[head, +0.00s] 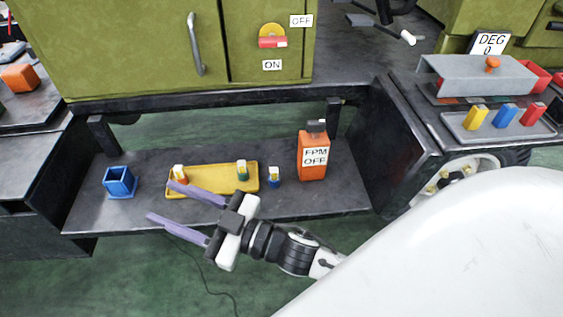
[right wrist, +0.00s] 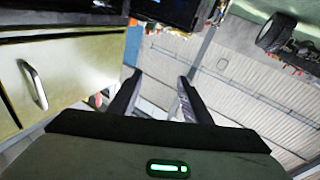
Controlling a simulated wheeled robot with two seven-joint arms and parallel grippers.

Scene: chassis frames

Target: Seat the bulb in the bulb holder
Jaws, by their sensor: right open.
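Small white-topped pieces that look like bulbs stand on the low dark shelf. One with a red-orange base (head: 180,174) and one with a green base (head: 242,171) are on a yellow tray (head: 212,188). One with a blue base (head: 274,178) stands just right of the tray. A blue open-topped square block (head: 120,181), possibly the bulb holder, stands left of the tray. My right gripper (head: 161,200) is open and empty, its purple fingers reaching left across the tray's front-left area. Its fingers also show apart in the right wrist view (right wrist: 157,92). My left gripper is not in view.
An orange bottle (head: 313,157) labelled FPM OFF stands on the shelf's right. A green cabinet (head: 130,45) with a handle is above. A grey tray (head: 465,133) with coloured pieces sits on the right bench. Bare shelf (head: 90,205) lies around the blue block.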

